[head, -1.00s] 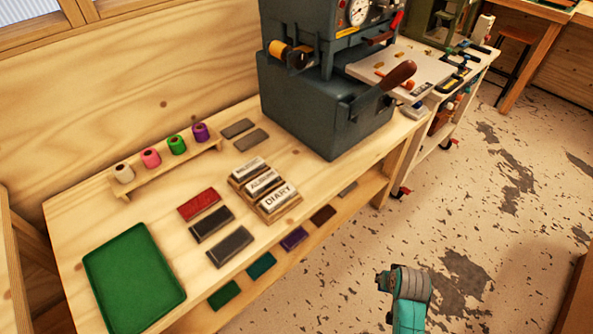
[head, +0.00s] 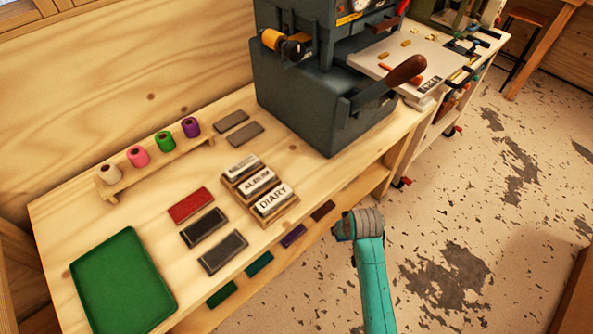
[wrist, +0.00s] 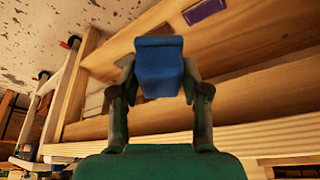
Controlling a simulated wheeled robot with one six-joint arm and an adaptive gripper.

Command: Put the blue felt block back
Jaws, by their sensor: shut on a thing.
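The blue felt block (wrist: 158,65) is held between the two fingers of my gripper (wrist: 160,80) in the wrist view. My gripper is shut on it and holds it in front of the wooden bench with its lower shelf (wrist: 250,80). In the head view my teal arm (head: 371,270) stands in front of the bench's right part; the fingers and the blue block cannot be made out there.
On the lower shelf lie green (head: 221,294), teal (head: 259,264), purple (head: 293,235) and brown (head: 323,210) pieces. The bench top bears a green tray (head: 76,270), dark pads (head: 222,252), a red pad (head: 190,205), lettered blocks (head: 272,199), a spool rack (head: 150,172) and a grey press (head: 310,110).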

